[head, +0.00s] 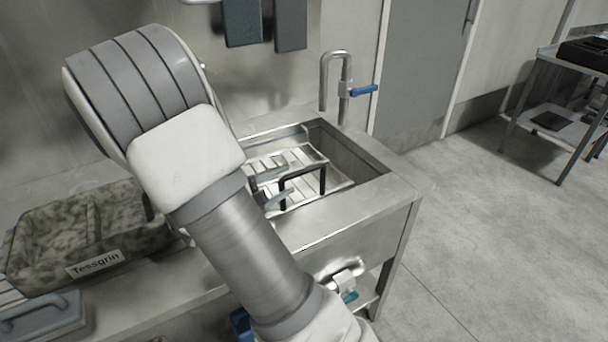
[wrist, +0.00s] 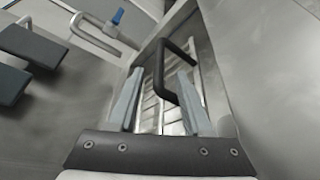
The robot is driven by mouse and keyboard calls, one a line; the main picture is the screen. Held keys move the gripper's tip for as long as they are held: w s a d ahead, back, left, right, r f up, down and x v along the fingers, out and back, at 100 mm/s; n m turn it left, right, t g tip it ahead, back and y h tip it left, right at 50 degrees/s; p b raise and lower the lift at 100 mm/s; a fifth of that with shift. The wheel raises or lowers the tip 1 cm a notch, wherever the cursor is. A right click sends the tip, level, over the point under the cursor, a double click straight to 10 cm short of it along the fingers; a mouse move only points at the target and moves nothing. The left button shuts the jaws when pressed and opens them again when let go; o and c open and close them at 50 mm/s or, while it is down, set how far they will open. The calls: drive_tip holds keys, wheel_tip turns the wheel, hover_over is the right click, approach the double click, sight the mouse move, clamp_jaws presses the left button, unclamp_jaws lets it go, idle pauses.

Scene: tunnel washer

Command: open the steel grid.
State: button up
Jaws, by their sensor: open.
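The steel grid (head: 335,178) lies inside the sink basin, a slatted metal panel with a black bar handle (head: 303,178) standing up from it. In the wrist view the handle (wrist: 168,68) rises between and just beyond my two fingers, and the grid's slats (wrist: 150,105) show behind it. My gripper (wrist: 157,88) is open, with one finger on each side of the handle in the picture. I cannot tell whether either finger touches it. In the head view my arm covers the left part of the basin, and my gripper (head: 272,188) shows only partly beside the handle.
The steel sink rim (head: 385,200) surrounds the grid. A bent tap (head: 336,75) with a blue lever stands behind it. A mottled tray (head: 75,235) labelled Tessgrin sits on the counter at left. Open floor (head: 490,240) lies to the right, with a side table (head: 550,95) beyond.

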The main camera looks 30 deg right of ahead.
sight(298, 174)
drive_tip(key=b+x, duration=0.1)
drive_tip(key=x, duration=0.7)
drive_tip(key=shift+d, duration=0.2)
clamp_jaws()
idle(1.1)
